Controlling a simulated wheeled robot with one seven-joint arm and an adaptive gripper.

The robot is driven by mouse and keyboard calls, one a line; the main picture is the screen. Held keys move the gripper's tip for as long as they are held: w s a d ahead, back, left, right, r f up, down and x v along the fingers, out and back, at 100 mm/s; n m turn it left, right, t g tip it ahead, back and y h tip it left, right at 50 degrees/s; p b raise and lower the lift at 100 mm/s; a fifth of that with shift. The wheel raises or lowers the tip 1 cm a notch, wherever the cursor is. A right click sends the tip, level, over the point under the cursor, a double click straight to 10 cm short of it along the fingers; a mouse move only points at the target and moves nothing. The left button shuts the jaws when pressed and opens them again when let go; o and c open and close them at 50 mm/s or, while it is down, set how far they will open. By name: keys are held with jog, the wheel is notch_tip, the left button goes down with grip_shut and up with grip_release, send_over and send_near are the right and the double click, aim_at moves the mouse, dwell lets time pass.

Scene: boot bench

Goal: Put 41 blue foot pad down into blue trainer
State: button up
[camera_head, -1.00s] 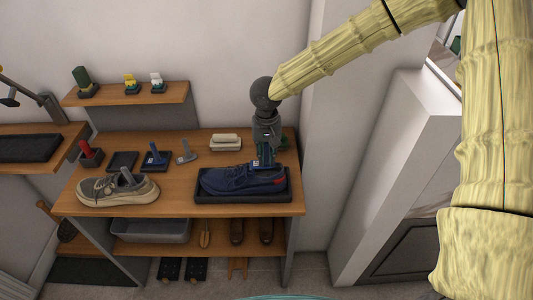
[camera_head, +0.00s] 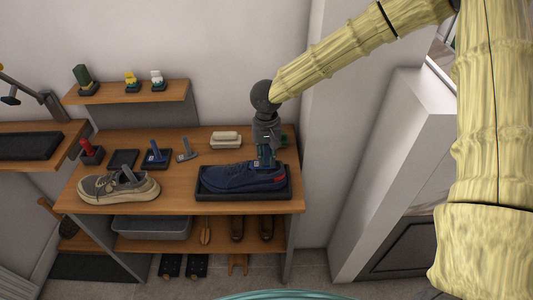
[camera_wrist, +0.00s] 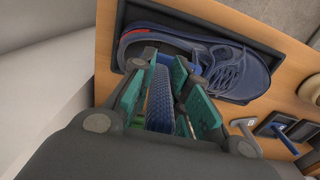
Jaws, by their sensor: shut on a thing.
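The blue trainer (camera_head: 240,178) lies in a black tray (camera_head: 243,196) on the bench top, toe to the left, red patch at its heel. My gripper (camera_head: 266,160) points down over its heel opening. In the wrist view, the fingers (camera_wrist: 165,62) are shut around the dark blue ridged grip of the foot pad (camera_wrist: 160,102). The pad's lower part is at the trainer's opening, mostly hidden by fingers and collar; I cannot tell if it touches the insole. The trainer also shows in the wrist view (camera_wrist: 225,62).
Another blue foot pad (camera_head: 155,152) and a grey one (camera_head: 186,151) stand left behind the trainer. A grey-beige shoe (camera_head: 118,188) sits at the bench's left. A pale brush-like block (camera_head: 226,140) lies behind the trainer. A wall and white cabinet stand right.

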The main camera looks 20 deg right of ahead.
jog(key=shift+f, duration=1.3)
jog(key=o, duration=0.9)
jog(key=shift+r, duration=0.1)
notch_tip(320, 180, up, 5)
jog(key=p, duration=0.5)
jog(key=shift+p, duration=0.35)
jog(key=shift+r, duration=1.95)
